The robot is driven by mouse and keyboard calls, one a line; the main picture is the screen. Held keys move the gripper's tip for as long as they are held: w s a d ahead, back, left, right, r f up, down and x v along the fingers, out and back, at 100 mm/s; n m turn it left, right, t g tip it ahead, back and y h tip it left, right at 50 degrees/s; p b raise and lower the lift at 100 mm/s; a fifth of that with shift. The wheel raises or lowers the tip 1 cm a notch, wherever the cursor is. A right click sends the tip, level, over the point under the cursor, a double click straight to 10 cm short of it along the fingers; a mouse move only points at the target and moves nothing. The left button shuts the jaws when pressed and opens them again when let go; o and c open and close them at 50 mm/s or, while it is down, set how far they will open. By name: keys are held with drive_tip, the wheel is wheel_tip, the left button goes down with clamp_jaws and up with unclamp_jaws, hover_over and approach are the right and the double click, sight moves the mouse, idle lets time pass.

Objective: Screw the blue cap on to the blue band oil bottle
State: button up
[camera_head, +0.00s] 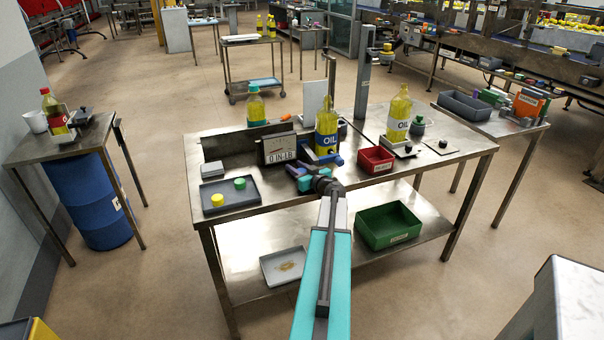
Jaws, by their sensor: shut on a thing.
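The blue band oil bottle (327,129) stands upright near the middle of the table, yellow with a blue band and the word OIL. Its mouth shows no clear cap. My gripper (312,171) is low in front of the bottle, at the end of my teal arm. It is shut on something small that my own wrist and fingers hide. I cannot make out the blue cap. It is not among the caps on the dark tray (211,209), which holds a yellow cap (217,200) and a green cap (240,184). Whether the gripper touches the bottle is unclear.
A gauge (279,149) reading 0 IN-LB stands left of the bottle. A red bin (376,160) is to its right. Another oil bottle (398,115) stands right, a green-topped bottle (256,107) behind left. A green crate (387,226) sits on the lower shelf.

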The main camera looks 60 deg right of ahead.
drive_tip(key=shift+r, duration=0.1)
idle(0.3)
drive_tip(key=shift+s+a+r+b, duration=0.15)
drive_tip(key=shift+s+r+b, duration=0.1)
drive_tip(key=shift+b, duration=0.3)
wheel_tip(320, 180, up, 6)
drive_tip(key=shift+w+r+b, duration=0.1)
drive_tip(key=shift+b, duration=0.7)
drive_tip(key=a+f+v, duration=0.1)
drive_tip(key=v, duration=0.7)
drive_tip(key=w+a+f+v, duration=0.1)
drive_tip(key=a+v, duration=0.1)
drive_tip(key=v, duration=0.6)
drive_tip(key=shift+s+b, duration=0.25)
drive_tip(key=shift+b, duration=0.15)
drive_tip(key=shift+a+p, duration=0.1)
drive_tip(key=shift+p, duration=0.3)
drive_tip(key=s+a+p, duration=0.1)
drive_tip(key=p, duration=0.6)
drive_tip(key=shift+s+p, duration=0.15)
drive_tip(key=shift+p, duration=0.2)
drive_tip(key=shift+s+a+f+p, duration=0.25)
drive_tip(key=shift+s+a+p, duration=0.1)
drive_tip(key=shift+p, duration=1.1)
